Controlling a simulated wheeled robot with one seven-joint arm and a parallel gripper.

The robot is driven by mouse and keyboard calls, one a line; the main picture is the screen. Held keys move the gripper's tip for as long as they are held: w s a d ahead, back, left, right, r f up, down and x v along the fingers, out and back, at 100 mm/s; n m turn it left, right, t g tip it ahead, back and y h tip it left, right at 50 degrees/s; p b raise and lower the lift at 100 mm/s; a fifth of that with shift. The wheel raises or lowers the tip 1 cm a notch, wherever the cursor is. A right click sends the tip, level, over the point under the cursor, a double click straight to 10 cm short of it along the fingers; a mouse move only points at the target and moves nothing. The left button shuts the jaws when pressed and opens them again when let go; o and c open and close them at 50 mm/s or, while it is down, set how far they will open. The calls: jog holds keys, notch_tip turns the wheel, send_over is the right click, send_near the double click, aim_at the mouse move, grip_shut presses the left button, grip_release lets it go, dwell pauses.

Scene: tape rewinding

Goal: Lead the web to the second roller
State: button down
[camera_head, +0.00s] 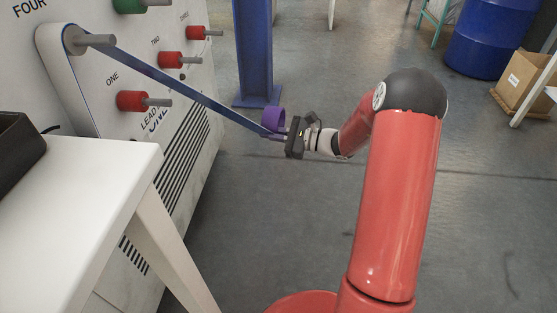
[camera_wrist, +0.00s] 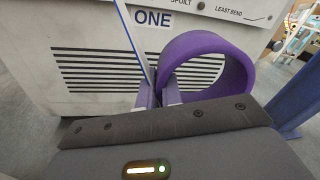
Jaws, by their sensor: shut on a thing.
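The web (camera_head: 190,92) is a dark blue band. It runs taut from a grey post (camera_head: 96,41) at the upper left of the white machine down to my gripper (camera_head: 280,138). My gripper is out in front of the machine, shut on the web's end with its purple loop (camera_head: 273,118). The loop (camera_wrist: 190,48) stands up beside my fingers in the wrist view. The second roller (camera_head: 170,60), red and labelled TWO, shows above the band in the head view. Roller ONE (camera_head: 132,101), also red, shows below it. The exact grip is partly hidden.
Roller THREE (camera_head: 196,33) is red, and a green roller (camera_head: 128,5) is at the top edge. A white table (camera_head: 75,190) stands at lower left. A blue column (camera_head: 253,50) rises behind the band.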

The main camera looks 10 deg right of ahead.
jog(key=s+a+r+n+g+y+b, duration=0.1)
jog(key=a+r, duration=0.3)
jog(key=r, duration=0.7)
jog(key=s+a+r+g, duration=0.1)
jog(key=a+r, duration=0.4)
jog(key=r, duration=0.6)
jog(key=s+a+r+n+y+b, duration=0.1)
jog(key=a+r, duration=0.3)
jog(key=r, duration=0.8)
jog(key=p+x, duration=0.2)
jog(key=x, duration=0.8)
jog(key=shift+f, duration=0.3)
jog(key=v, duration=0.8)
jog(key=shift+b, duration=0.45)
jog(key=shift+r, duration=0.1)
